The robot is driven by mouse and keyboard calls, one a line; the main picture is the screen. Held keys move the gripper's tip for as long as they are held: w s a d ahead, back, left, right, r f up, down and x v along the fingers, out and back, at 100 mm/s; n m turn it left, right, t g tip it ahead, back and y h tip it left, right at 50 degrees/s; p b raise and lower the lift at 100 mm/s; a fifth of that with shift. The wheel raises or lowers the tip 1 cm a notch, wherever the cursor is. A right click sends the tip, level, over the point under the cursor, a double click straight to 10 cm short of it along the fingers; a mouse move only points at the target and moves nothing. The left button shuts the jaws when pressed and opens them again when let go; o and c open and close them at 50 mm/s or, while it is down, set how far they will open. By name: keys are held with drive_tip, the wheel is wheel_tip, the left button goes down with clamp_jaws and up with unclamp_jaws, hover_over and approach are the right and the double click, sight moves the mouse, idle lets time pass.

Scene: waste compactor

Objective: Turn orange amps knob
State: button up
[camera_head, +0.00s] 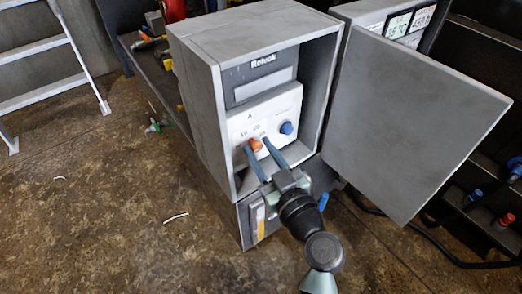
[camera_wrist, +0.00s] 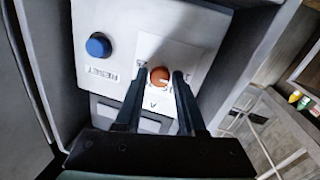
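The orange amps knob (camera_head: 254,145) sits on the white panel inside the grey box, under a letter A. It also shows in the wrist view (camera_wrist: 159,76), on a white plate with small print. My gripper (camera_head: 258,146) reaches into the box from the front. In the wrist view my gripper (camera_wrist: 157,78) has one finger on each side of the knob, with a narrow gap on both sides. The fingers are apart and hold nothing that I can see. How deep the tips reach along the knob is hard to tell.
A blue reset button (camera_head: 287,128) is right of the knob; in the wrist view it is on the left (camera_wrist: 98,46). The grey box (camera_head: 196,91) has close side walls. Its door (camera_head: 415,115) stands open to the right. Floor in front is mostly clear.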

clamp_jaws()
drive_tip(key=shift+m, duration=0.3)
drive_tip(key=m+p, duration=0.3)
drive_tip(key=m, duration=0.1)
drive_tip(key=shift+r+g, duration=0.2)
drive_tip(key=shift+g, duration=0.2)
drive_tip(key=m+g+p, duration=0.1)
drive_tip(key=m+p, duration=0.3)
drive_tip(key=m, duration=0.1)
drive_tip(key=shift+d+r, duration=0.1)
drive_tip(key=shift+d, duration=0.05)
drive_tip(key=m+g+y+p, duration=0.1)
drive_tip(key=m+p, duration=0.3)
drive_tip(key=m, duration=0.1)
drive_tip(key=shift+w+d+m, duration=0.1)
drive_tip(key=shift+m, duration=0.2)
drive_tip(key=m+g+y+p, duration=0.1)
drive_tip(key=m+p, duration=0.1)
drive_tip(key=m, duration=0.1)
drive_tip(key=shift+m, duration=0.3)
drive_tip(key=shift+f+m+y+p, duration=0.3)
drive_tip(key=shift+m+y+p, duration=0.15)
drive_tip(key=shift+m, duration=0.65)
